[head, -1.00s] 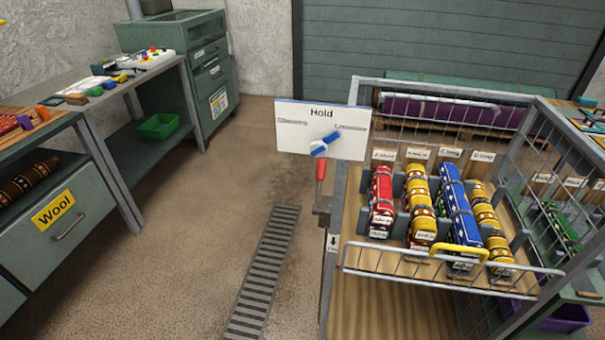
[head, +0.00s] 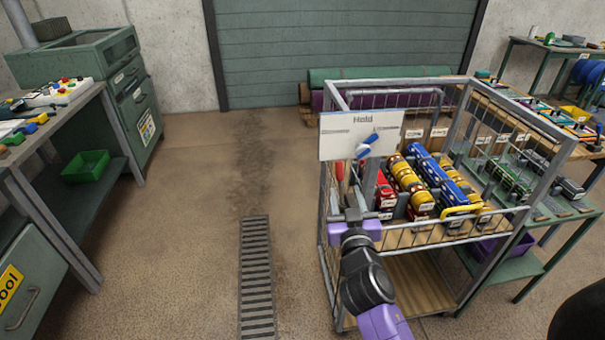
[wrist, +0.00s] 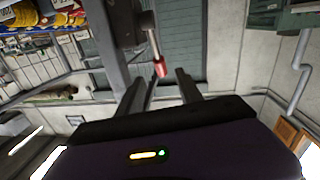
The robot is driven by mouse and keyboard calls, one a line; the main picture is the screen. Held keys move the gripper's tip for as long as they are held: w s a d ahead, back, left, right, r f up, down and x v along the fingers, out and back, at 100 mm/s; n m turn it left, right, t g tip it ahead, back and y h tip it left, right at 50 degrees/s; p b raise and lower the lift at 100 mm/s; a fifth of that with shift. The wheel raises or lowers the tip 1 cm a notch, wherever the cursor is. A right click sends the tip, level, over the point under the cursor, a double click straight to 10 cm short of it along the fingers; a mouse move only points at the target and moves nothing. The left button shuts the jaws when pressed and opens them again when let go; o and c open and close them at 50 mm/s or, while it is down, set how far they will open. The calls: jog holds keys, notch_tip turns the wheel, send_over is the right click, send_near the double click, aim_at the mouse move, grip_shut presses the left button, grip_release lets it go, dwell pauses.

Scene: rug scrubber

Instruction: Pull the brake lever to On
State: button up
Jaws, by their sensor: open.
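The brake lever (head: 339,171) has a red grip and stands at the cart's left front post, below a white sign. In the wrist view the lever's red grip (wrist: 160,68) hangs on a metal rod from a dark bracket (wrist: 125,24). My gripper (head: 354,213) is open and empty, close to the lever at the cart's front left. In the wrist view the lever's tip appears in line with the gap between my fingers (wrist: 160,83); I cannot tell whether it is between them. No contact is visible. The lever's lower part and label are hidden in the head view.
The white sign (head: 337,147) reads Hold and carries a blue pointer (head: 366,147). The wire cart (head: 455,245) holds red, yellow and blue rolls. A floor grate (head: 256,280) and open floor lie to its left. A green bench (head: 550,255) stands at the right.

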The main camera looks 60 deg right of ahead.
aim_at(340, 173)
jog(key=x, duration=0.2)
jog(key=p+x, duration=0.1)
jog(key=x, duration=0.2)
jog(key=r+p+x, duration=0.1)
jog(key=x, duration=0.1)
jog(key=shift+w+d, duration=0.3)
jog(key=shift+w+d+f+p, duration=0.1)
jog(key=shift+w+d+p, duration=0.1)
jog(key=shift+d+p, duration=0.15)
jog(key=shift+c, duration=0.2)
grip_shut()
dwell(0.8)
